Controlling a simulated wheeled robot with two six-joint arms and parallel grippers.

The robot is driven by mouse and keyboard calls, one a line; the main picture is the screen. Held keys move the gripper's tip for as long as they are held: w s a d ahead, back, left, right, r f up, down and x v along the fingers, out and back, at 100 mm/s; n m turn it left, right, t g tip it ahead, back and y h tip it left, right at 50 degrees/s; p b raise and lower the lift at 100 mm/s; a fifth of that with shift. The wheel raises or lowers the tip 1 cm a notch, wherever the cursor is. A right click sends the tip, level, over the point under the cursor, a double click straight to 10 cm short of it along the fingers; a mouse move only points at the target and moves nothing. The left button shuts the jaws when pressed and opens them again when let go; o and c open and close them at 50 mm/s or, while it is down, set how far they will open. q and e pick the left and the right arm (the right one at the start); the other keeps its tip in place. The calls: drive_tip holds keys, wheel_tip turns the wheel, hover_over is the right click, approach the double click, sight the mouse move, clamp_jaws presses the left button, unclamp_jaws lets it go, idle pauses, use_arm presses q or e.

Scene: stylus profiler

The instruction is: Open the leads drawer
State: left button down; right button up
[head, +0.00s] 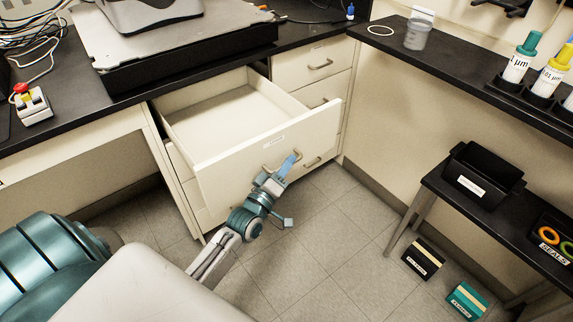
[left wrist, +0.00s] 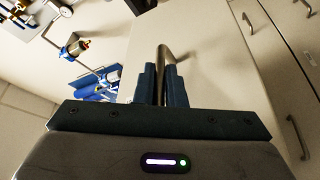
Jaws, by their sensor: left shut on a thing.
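The leads drawer (head: 265,152) is a cream drawer under the dark counter, pulled well out, with a small label on its front. Its inside looks empty in the head view. My left gripper (head: 284,168) is at the drawer front and shut on its metal handle (head: 270,168). In the left wrist view the handle (left wrist: 162,62) stands between the two dark fingers of the gripper (left wrist: 161,84). The label's words are too small to read. My right gripper is not in view.
Closed drawers (head: 318,64) stand to the right. A heavy instrument base (head: 175,45) sits on the counter above. A black side table (head: 500,215) with a black bin (head: 482,178) is at the right. Two small boxes (head: 423,258) (head: 467,300) lie on the floor. Floor before the drawer is clear.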

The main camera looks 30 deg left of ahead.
use_arm(q)
drive_tip(key=c, duration=1.5)
unclamp_jaws()
drive_tip(key=shift+s, duration=0.1)
